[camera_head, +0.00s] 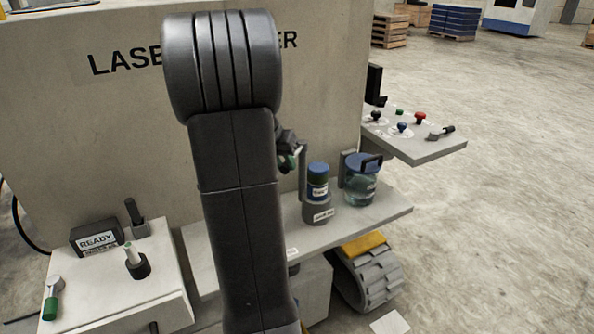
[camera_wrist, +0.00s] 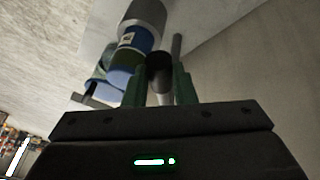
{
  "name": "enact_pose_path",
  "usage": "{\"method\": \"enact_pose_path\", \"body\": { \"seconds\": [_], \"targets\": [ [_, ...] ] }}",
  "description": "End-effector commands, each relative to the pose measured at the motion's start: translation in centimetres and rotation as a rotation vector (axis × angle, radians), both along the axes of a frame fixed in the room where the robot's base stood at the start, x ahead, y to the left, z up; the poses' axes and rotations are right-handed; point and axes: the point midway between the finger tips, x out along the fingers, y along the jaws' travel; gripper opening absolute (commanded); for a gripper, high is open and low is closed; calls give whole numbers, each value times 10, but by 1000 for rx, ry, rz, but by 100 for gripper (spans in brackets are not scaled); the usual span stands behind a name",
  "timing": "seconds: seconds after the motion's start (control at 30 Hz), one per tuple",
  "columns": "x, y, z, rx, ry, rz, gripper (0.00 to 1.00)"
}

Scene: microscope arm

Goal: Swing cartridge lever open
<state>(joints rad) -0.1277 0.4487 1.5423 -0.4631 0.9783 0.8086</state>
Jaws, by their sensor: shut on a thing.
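My gripper (camera_head: 289,161) shows only partly in the head view, beside my arm and just left of the blue-and-green cartridge (camera_head: 318,181). In the wrist view its two green fingers (camera_wrist: 161,88) are shut on a lever (camera_wrist: 159,62) with a dark round end and a paler shaft.
A blue-lidded jar (camera_head: 360,183) stands right of the cartridge on the shelf (camera_head: 383,212). A panel with knobs (camera_head: 426,148) juts out farther right. A side table (camera_head: 133,300) at left holds a READY box (camera_head: 97,237) and small levers. The machine wall (camera_head: 100,130) rises behind.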

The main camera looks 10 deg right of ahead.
Motion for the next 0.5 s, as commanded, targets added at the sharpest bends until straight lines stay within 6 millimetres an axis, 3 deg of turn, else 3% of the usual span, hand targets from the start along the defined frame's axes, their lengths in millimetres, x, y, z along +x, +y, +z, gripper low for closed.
{"method": "enact_pose_path", "body": {
  "seconds": [0.2, 0.5],
  "targets": [
    [18, 25, 0, 0, 1, -199, 0],
    [40, 44, 2, 2, 0, -424, 0]
  ]
}}
